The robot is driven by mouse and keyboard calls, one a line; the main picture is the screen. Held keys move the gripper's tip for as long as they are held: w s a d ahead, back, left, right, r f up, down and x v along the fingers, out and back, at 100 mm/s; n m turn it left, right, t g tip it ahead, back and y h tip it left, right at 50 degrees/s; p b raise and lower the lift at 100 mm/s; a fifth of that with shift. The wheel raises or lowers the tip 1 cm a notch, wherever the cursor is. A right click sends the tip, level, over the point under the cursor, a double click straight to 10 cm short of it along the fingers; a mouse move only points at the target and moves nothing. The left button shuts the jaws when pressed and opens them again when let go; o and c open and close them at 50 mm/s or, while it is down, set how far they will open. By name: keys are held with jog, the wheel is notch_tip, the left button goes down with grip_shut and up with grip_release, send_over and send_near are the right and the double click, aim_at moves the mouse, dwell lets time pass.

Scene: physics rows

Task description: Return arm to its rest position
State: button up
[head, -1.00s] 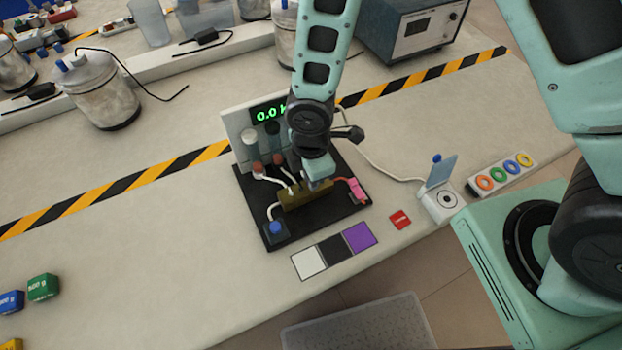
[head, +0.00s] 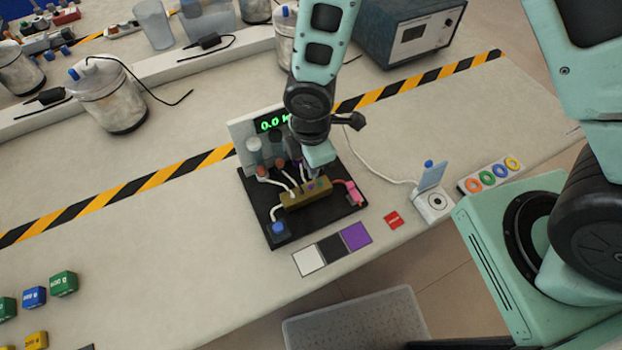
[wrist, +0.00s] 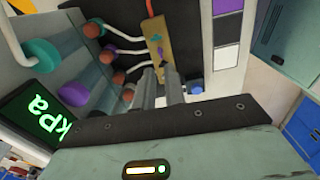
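My arm reaches down from the top in the head view. My gripper (head: 316,160) is just above and behind the brass manifold block (head: 306,194) on the black rig board (head: 268,188). The wrist view shows my gripper's two grey fingers (wrist: 159,82) with a narrow gap and nothing seen between them. The brass block (wrist: 157,38) lies beyond the fingertips, apart from them as far as I can tell. White tubes and one red tube run from the block. The fingertips are hidden in the head view.
A display panel (head: 270,123) stands behind the board. Colour squares (head: 331,249), a red tag (head: 393,220), a small device with a blue flap (head: 434,203) and a ring-button strip (head: 489,174) lie right and front. Open table is at left.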

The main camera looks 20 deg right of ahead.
jog(key=shift+r, duration=0.15)
dwell(0.4)
jog(key=s+d+r+m+b, duration=0.2)
jog(key=s+r+m, duration=0.4)
jog(key=r, duration=0.3)
jog(key=s+d+r+m+b, duration=0.2)
jog(key=s+r+m, duration=0.4)
jog(key=r, duration=0.3)
jog(key=shift+s+r+y, duration=0.25)
jog(key=shift+s+y, duration=0.05)
jog(key=shift+s, duration=0.25)
jog(key=shift+w, duration=0.1)
dwell(0.7)
